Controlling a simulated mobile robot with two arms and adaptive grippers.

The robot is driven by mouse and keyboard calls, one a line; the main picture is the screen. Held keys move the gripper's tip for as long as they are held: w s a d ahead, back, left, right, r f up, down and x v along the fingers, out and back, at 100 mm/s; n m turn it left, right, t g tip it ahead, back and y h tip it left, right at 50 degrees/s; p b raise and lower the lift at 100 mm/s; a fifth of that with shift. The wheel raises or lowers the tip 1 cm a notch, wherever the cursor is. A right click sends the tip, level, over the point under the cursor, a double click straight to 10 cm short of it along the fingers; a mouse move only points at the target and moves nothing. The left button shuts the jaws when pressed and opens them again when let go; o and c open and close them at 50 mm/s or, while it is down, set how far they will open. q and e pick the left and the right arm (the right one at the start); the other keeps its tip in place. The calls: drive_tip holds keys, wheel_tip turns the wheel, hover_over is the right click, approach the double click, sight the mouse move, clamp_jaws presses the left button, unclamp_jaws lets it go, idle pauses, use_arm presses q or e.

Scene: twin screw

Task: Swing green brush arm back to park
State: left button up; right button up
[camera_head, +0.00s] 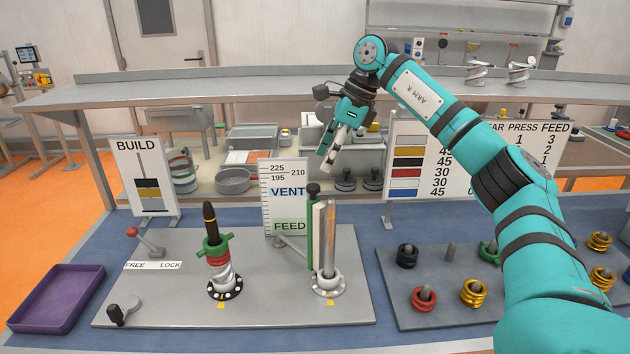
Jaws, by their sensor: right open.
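The green brush (310,238) stands upright with a black knob (313,189) above it. It is close beside the left of a shiny steel column (329,238); I cannot tell whether they touch. A grey link reaches it from the left, in front of the VENT/FEED scale board (283,197). My right gripper (326,161) is open and empty, above and slightly right of the black knob and apart from it. My left gripper is not in view.
A dark screw with a green wing collar (214,249) stands left on the grey plate (150,300). A red-knobbed lever (148,241) is by the FREE/LOCK label. A purple tray (58,300) lies far left. Pegs with coloured rings (474,293) are at right.

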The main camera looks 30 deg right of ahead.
sight(314, 186)
drive_tip(key=p+x, duration=0.1)
drive_tip(key=x, duration=0.5)
drive_tip(key=shift+a+r, duration=0.1)
drive_tip(key=shift+a+f, duration=0.1)
drive_tip(key=shift+f, duration=0.25)
drive_tip(key=shift+w+f, duration=0.2)
drive_tip(key=shift+f, duration=0.15)
drive_tip(key=shift+a, duration=0.1)
drive_tip(key=c, duration=1)
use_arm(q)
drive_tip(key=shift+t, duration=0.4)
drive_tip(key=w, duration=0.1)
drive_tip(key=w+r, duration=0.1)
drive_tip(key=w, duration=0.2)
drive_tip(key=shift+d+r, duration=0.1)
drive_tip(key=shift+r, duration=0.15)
use_arm(e)
clamp_jaws()
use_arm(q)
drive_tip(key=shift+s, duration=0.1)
